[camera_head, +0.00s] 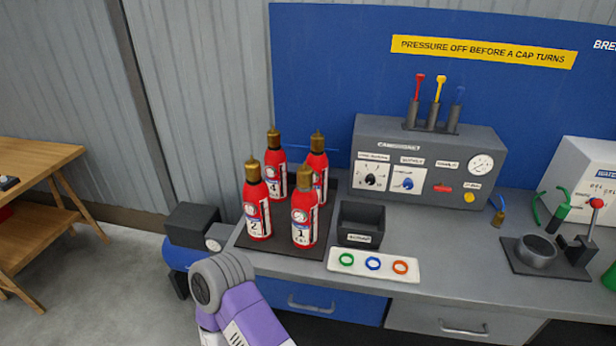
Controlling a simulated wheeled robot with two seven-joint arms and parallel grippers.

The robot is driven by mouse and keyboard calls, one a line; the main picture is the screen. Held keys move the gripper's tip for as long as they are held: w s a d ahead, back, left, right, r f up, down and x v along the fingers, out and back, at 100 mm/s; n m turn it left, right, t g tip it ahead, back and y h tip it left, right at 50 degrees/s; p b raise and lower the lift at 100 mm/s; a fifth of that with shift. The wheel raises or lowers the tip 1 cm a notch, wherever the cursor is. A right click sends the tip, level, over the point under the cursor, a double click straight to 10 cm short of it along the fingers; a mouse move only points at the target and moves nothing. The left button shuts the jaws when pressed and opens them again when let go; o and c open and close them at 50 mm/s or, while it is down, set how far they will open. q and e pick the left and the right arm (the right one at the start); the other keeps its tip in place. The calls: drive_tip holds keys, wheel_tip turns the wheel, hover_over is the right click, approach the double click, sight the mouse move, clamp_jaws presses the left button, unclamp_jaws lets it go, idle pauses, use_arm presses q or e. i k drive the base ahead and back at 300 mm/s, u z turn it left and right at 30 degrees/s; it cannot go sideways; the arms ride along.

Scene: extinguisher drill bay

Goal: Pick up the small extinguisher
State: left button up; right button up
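Several small red extinguishers with brass tops stand upright, close together, on a dark mat (284,247) on the left part of the grey bench. The one labelled 1 (305,210) is front right and the one labelled 2 (256,205) is front left. The one labelled 4 (275,168) is behind, at the left. Another (318,165) is behind number 1, which hides its label. They look alike in size. A purple and grey link of my arm shows at the bottom, in front of the bench. Neither gripper is in view.
Right of the extinguishers are a dark open bin (361,221) and a white tray (374,266) with coloured rings. A grey control panel (428,160) stands behind. A black and blue machine (191,237) is left of the bench. A wooden table (35,160) is far left.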

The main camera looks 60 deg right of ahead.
sight(320, 164)
drive_tip(key=z, duration=1.7)
